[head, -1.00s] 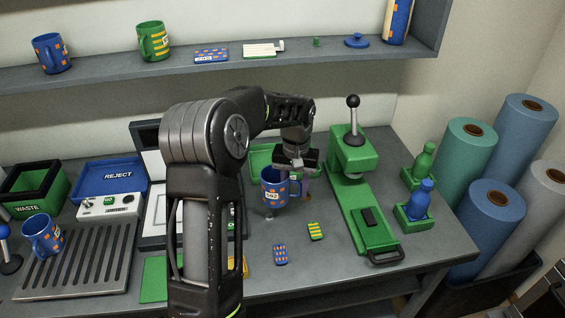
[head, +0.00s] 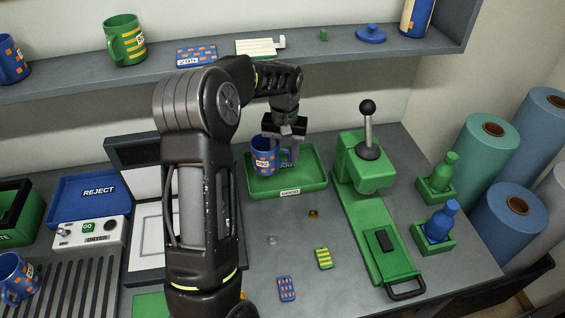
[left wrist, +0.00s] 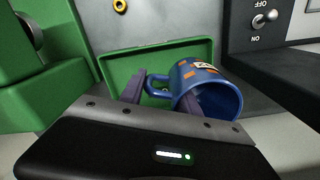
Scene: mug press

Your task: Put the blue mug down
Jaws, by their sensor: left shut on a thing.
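The blue mug (head: 263,158) with orange squares and a pale label is held by my left gripper (head: 289,152) over the back left of the green tray (head: 287,188). The tray has a small white label on its front edge. In the left wrist view, the mug (left wrist: 211,82) looks tilted, and its handle lies between the dark fingers of the gripper (left wrist: 160,95). The tray (left wrist: 188,57) is behind it. I cannot tell whether the mug touches the tray floor. My right gripper is not in view.
A green press (head: 366,170) with a black-knobbed lever stands right of the tray. A blue REJECT tray (head: 88,204) and a white switch box (head: 91,232) are at left. Two small patterned pieces lie in front. A shelf (head: 170,78) runs above the back of the table.

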